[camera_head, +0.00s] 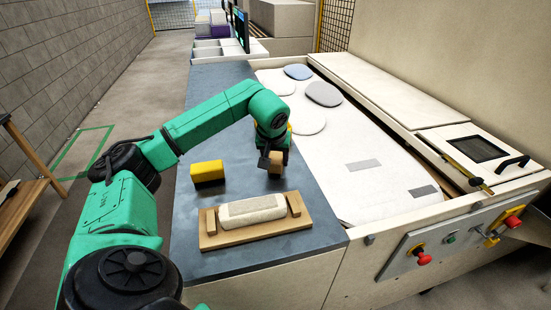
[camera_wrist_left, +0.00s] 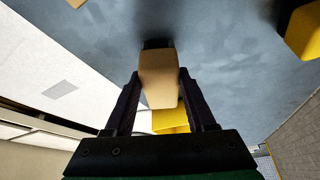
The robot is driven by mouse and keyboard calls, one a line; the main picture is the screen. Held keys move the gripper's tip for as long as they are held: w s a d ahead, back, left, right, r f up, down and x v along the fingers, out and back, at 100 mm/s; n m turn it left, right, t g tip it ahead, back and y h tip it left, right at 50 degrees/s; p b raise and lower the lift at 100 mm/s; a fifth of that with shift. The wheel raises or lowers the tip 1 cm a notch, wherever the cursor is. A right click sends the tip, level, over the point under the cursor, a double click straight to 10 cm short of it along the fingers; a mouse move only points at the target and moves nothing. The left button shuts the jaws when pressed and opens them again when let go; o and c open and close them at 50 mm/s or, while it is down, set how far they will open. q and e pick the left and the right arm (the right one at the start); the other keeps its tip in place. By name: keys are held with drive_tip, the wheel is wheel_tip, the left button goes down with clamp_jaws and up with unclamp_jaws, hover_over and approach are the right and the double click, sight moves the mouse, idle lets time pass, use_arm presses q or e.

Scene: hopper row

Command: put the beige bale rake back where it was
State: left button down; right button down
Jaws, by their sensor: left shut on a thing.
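The beige bale rake (camera_head: 276,162) shows as a small tan block-like piece between the fingers of my left gripper (camera_head: 270,160). In the left wrist view the rake (camera_wrist_left: 158,78) sits between the two dark fingers of the gripper (camera_wrist_left: 159,82), which is shut on it. A dark patch lies at the rake's outer end; I cannot tell whether it is part of the rake or shadow. The rake is over the blue-grey worktop (camera_head: 215,100); I cannot tell whether it touches it. My right gripper is not in view.
A yellow block (camera_head: 207,171) stands left of the gripper. A wooden cradle (camera_head: 215,240) holding a cream block (camera_head: 252,208) is nearer. A white bed with round pads (camera_head: 323,94) is at right. The worktop's far part looks clear.

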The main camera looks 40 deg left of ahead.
use_arm(q)
drive_tip(key=shift+s+a, duration=0.1)
drive_tip(key=shift+c, duration=1.1)
unclamp_jaws()
drive_tip(key=shift+r, duration=0.1)
drive_tip(key=v, duration=1.2)
drive_tip(key=shift+b, duration=0.35)
